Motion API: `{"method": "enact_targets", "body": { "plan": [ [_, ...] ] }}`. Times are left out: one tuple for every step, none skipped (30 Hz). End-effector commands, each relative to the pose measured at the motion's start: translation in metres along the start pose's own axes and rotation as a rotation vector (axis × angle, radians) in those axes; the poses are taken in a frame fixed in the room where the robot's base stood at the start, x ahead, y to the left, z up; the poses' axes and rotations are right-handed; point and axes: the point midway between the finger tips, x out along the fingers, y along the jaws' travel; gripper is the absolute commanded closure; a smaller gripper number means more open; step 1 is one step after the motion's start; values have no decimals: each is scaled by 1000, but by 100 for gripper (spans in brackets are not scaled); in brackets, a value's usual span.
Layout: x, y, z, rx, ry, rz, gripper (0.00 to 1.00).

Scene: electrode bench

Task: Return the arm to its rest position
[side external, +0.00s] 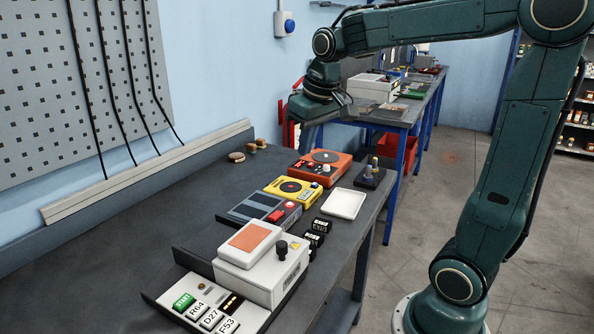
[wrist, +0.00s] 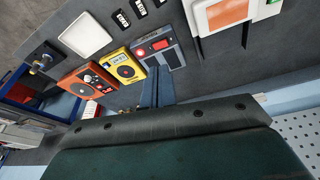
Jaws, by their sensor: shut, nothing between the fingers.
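My gripper (side external: 306,142) is raised above the far part of the dark bench, with its fingers pointing down. It is shut and empty. In the wrist view its closed fingers (wrist: 158,72) show at the middle, in front of the grey device with a red button (wrist: 160,48). In the side view the fingers appear just behind the orange device (side external: 320,168), and a clear gap to it cannot be measured. My green arm reaches in from the right, with its elbow high.
On the bench (side external: 130,225) stand a yellow device (side external: 292,189), a white tray (side external: 344,204), a dark post stand (side external: 370,176), black labelled blocks (side external: 314,240) and a white device with an orange pad (side external: 262,262). A perforated wall panel (side external: 85,85) is at left. The bench's left part is clear.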

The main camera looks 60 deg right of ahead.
Motion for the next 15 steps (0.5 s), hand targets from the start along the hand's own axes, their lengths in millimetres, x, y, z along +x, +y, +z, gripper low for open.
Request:
{"method": "enact_targets", "body": {
  "plan": [
    [-6,-8,11,-16,16,-5,100],
    [-9,-12,17,-23,24,-8,100],
    [-12,-16,25,-33,34,-11,100],
    [-14,-20,32,-41,42,-14,100],
    [-16,-23,38,-48,49,-17,100],
    [-19,-27,46,-58,60,-22,100],
    [-20,-30,52,-66,68,-25,100],
    [-22,-33,59,-73,76,-28,100],
    [-24,-37,67,-84,87,-33,100],
    [-24,-39,74,-91,94,-36,100],
    [-25,-42,80,-98,101,-40,100],
    [-26,-45,89,-108,111,-45,100],
    [-27,-47,95,-115,120,-49,100],
    [-27,-49,102,-122,127,-53,100],
    [-28,-51,110,-132,138,-59,100]
  ]
}}
